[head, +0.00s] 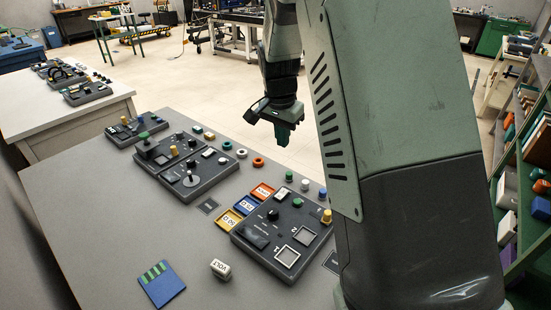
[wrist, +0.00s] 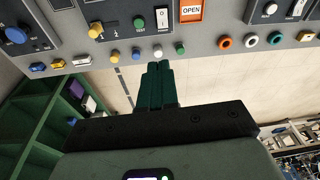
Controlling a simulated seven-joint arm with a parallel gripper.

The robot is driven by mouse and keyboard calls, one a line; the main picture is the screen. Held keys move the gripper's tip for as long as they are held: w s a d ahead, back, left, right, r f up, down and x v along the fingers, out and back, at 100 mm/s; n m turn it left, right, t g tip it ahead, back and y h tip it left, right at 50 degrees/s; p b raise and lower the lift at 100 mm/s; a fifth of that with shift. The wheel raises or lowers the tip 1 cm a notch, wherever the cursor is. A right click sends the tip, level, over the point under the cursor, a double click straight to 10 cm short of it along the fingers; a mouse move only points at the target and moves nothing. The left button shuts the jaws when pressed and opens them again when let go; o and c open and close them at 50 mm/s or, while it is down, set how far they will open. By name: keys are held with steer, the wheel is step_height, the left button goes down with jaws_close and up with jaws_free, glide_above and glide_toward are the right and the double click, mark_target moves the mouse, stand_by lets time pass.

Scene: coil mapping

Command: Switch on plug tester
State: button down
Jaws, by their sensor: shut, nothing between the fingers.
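A dark panel (head: 265,240) lies on the near part of the table, with a black knob, two square frames, a green button (head: 297,202), a yellow knob (head: 326,216) and a small white rocker switch (head: 280,195). I take it to be the plug tester, though no such name is legible. In the wrist view its switch (wrist: 162,17) sits beside the green button (wrist: 138,22), top centre; whether it is on cannot be told. My gripper (head: 283,139) is shut and empty, beyond the table's far edge. In the wrist view its green fingers (wrist: 157,65) point toward the panel, apart from it.
Small pegs, including a white one (wrist: 158,52), and several rings, including an orange one (wrist: 225,43), line the table edge. An orange card (head: 262,191) lies beside the panel. More panels (head: 190,175) stand further left. My arm hides the panel's right side. A shelf (head: 530,190) stands right.

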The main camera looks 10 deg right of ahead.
steer(key=m, duration=0.1)
glide_above(284, 190)
steer(key=s+a, duration=0.2)
step_height(284, 190, down, 6)
steer(key=shift+f+g, duration=0.2)
steer(key=shift+g, duration=0.1)
steer(key=shift+w+d+f, duration=0.1)
steer(key=f, duration=0.4)
steer(key=w+d+f, duration=0.1)
steer(key=f, duration=0.8)
steer(key=shift+w+d+f, duration=0.25)
steer(key=shift+f, duration=0.05)
